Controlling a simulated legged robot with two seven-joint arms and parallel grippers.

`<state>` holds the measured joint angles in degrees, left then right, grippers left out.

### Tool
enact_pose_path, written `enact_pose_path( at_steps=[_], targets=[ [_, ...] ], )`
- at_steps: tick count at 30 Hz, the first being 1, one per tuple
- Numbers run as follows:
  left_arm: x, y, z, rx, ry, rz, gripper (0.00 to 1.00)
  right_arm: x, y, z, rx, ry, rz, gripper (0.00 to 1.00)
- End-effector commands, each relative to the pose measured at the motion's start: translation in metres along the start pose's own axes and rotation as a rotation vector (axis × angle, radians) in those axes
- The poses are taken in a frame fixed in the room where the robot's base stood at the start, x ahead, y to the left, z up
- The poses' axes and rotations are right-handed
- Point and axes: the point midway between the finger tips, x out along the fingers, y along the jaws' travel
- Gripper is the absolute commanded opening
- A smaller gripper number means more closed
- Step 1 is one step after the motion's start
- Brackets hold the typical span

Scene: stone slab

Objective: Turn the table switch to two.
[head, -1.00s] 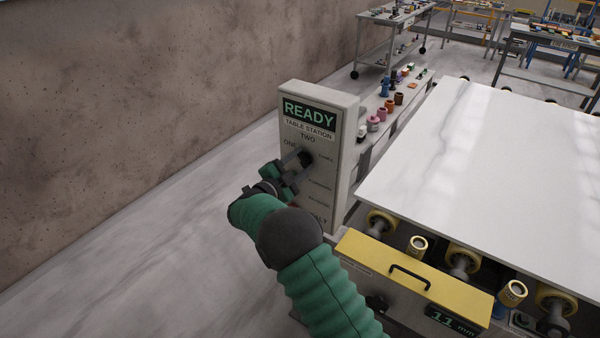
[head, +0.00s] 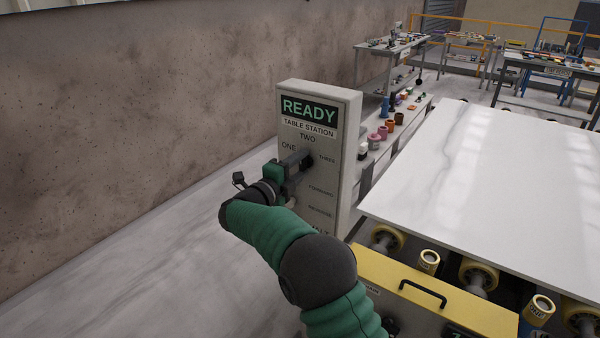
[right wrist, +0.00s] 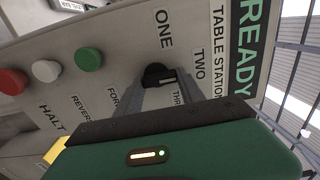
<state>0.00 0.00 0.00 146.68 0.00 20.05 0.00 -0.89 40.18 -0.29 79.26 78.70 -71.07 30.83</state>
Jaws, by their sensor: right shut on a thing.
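The table switch is a dark round knob (right wrist: 157,74) on the pale station panel (head: 352,135). The panel's screen reads READY, and ONE, TWO and THREE are printed around the knob. My right gripper (head: 302,160) reaches the panel from the left and is shut on the knob. In the right wrist view, its two grey fingers (right wrist: 146,92) meet the knob's sides. A pale mark shows on the knob, but I cannot tell which label it points to. The fingers partly hide the knob and THREE. My left gripper is not in view.
Green (right wrist: 88,59), white (right wrist: 46,70) and red (right wrist: 12,80) buttons sit on the same panel, near FORWARD, REVERSE and HALT. A white stone slab (head: 490,190) lies on rollers to the right. Open floor lies left.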

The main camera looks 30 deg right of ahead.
Motion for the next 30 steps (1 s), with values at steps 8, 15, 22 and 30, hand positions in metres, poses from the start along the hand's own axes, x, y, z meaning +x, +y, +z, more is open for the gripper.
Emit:
enact_pose_path(
  at_steps=[8,15,22,30],
  targets=[
    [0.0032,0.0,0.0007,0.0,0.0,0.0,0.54,-0.0018,0.0102,0.0006,0.005,-0.001,0.017,0.05],
    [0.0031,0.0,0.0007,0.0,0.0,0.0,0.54,-0.0016,0.0101,0.0005,0.004,0.0,0.016,0.49],
    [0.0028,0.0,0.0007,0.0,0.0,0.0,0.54,-0.0007,0.0062,-0.0001,0.008,0.001,0.011,0.67],
    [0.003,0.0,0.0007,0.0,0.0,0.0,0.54,-0.0051,0.0038,-0.0001,0.01,0.0,0.007,0.67]
  ],
)
